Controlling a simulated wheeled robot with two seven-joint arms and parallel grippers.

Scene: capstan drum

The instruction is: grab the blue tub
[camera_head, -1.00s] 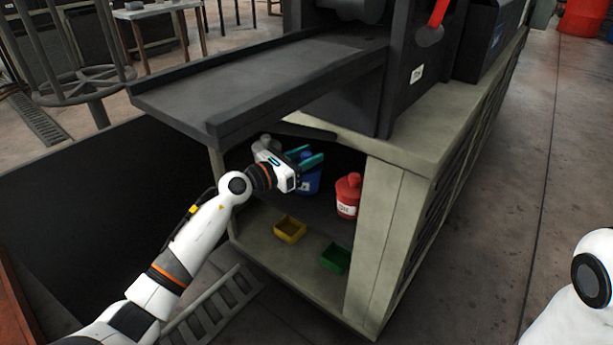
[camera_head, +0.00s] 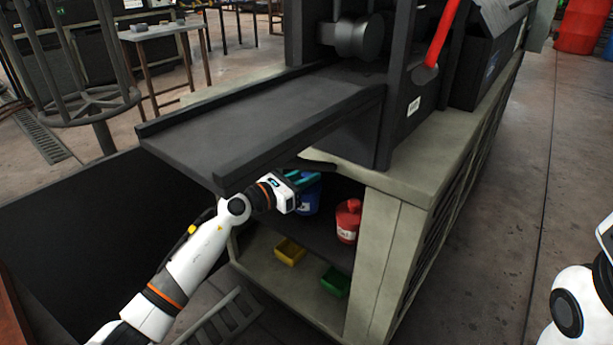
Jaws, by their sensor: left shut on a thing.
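My left gripper (camera_head: 304,179) reaches into the cabinet from the left. Its teal fingers are at the top of the blue tub and shut on it. Part of my right arm shows at the right edge, but its gripper is out of view.
A red labelled container (camera_head: 347,221) stands close to the right of the tub. A yellow bin (camera_head: 289,251) and a green bin (camera_head: 335,282) sit on the lower shelf. The dark tray (camera_head: 262,118) overhangs the cabinet opening just above my left arm.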

